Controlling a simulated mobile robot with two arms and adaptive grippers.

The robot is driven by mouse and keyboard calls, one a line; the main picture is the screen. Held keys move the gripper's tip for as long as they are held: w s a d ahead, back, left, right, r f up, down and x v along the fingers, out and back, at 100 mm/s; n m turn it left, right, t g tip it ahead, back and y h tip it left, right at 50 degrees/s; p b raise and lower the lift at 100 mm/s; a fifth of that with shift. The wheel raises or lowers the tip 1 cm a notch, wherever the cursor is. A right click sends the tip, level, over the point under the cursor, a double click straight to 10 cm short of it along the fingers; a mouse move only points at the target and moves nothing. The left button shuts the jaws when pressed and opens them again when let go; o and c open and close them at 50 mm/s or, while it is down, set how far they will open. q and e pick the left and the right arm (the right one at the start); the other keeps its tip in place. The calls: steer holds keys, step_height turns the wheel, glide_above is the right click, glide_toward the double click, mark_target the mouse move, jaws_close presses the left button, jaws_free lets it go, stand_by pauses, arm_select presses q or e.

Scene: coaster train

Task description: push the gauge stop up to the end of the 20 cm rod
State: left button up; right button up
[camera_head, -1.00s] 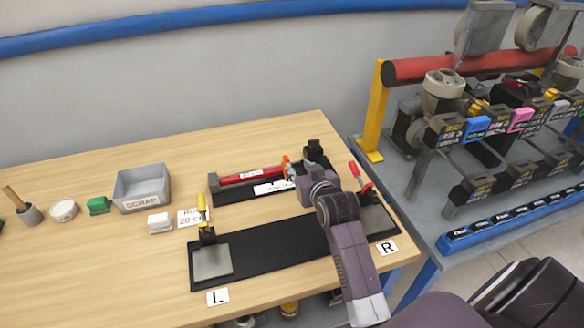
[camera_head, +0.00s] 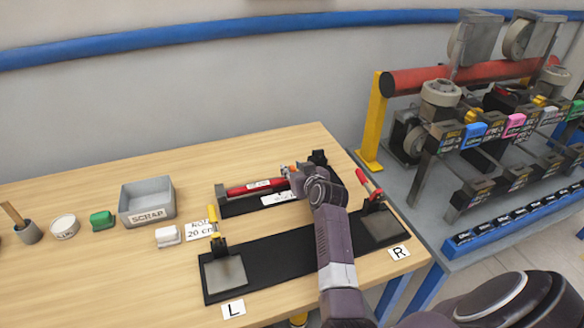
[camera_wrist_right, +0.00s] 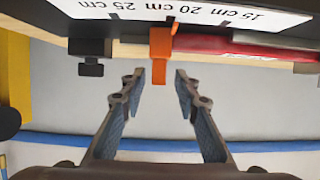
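The orange gauge stop (camera_wrist_right: 160,52) stands on the black length gauge (camera_wrist_right: 240,30) in the right wrist view, close to the 20 cm mark on its white scale (camera_wrist_right: 190,12). The red rod (camera_head: 257,187) lies along the gauge in the head view; in the wrist view the red rod (camera_wrist_right: 275,50) is right of the stop. Whether its end touches the stop cannot be told. My right gripper (camera_wrist_right: 156,75) is open, its fingers apart on either side of the stop's lower end. In the head view it partly hides the stop (camera_head: 285,171). My left gripper is not in view.
In front of the gauge lies a black fixture (camera_head: 285,250) with a yellow-handled clamp (camera_head: 214,228) and a red-handled clamp (camera_head: 370,190). A grey scrap bin (camera_head: 148,205), white block (camera_head: 168,235) and green block (camera_head: 102,220) stand left. A rack of parts is at right.

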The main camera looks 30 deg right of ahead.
steer(key=shift+w+d+f, duration=0.15)
steer(key=shift+w+d, duration=0.05)
steer(key=shift+w, duration=0.05)
jaws_close()
stand_by(0.3)
